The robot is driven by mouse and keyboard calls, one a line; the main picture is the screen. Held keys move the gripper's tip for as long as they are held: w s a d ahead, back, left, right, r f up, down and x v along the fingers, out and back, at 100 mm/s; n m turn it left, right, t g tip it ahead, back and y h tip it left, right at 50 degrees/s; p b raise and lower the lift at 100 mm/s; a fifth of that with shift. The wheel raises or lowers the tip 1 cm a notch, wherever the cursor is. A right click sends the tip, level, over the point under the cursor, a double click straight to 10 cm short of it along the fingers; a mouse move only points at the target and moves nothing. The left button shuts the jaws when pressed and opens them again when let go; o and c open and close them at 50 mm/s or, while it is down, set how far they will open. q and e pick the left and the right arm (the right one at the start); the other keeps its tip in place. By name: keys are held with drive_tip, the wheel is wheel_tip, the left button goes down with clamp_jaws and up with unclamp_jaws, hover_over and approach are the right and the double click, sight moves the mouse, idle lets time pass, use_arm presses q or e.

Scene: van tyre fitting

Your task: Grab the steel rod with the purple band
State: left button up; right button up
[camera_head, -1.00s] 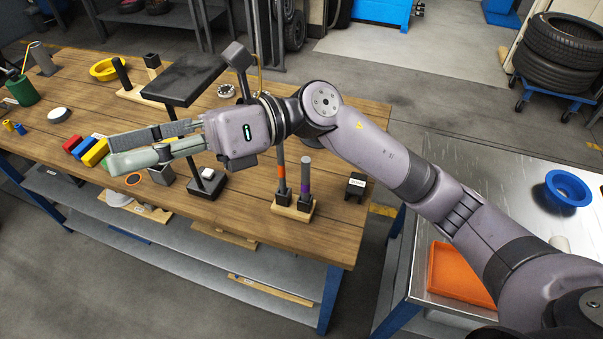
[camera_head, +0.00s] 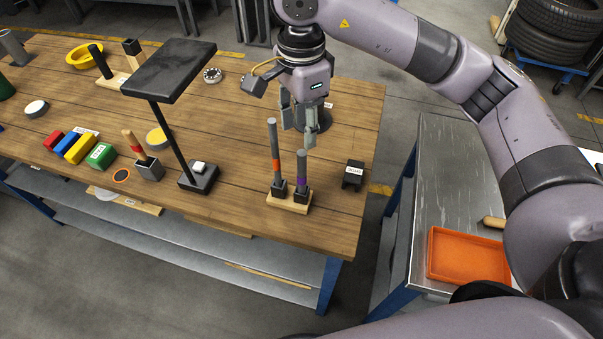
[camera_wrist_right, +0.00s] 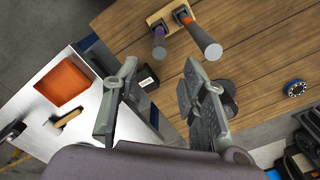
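The steel rod with the purple band (camera_head: 301,170) stands upright in a black socket on a small wooden base (camera_head: 289,201). A second, taller rod with an orange band (camera_head: 275,150) stands beside it to the left. My right gripper (camera_head: 298,136) points down just above and behind the purple-banded rod, apart from it as far as I can tell. In the right wrist view the gripper (camera_wrist_right: 160,100) is open and empty, and the purple-banded rod (camera_wrist_right: 159,42) shows beyond its fingers. My left gripper is not in view.
A black block with a white label (camera_head: 353,175) stands right of the rods. A black raised plate on a post (camera_head: 170,72) stands to the left. An orange tray (camera_head: 466,257) lies on the metal table at right. Bare wood lies around the rod base.

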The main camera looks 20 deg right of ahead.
sight(302, 165)
wheel_tip(302, 165, down, 6)
drive_tip(key=shift+f+p, duration=0.1)
drive_tip(key=shift+p, duration=0.6)
wheel_tip(302, 165, down, 4)
drive_tip(key=shift+f+p, duration=0.1)
drive_tip(key=shift+p, duration=1.15)
drive_tip(key=shift+f, duration=0.55)
drive_tip(key=shift+c, duration=0.6)
clamp_jaws()
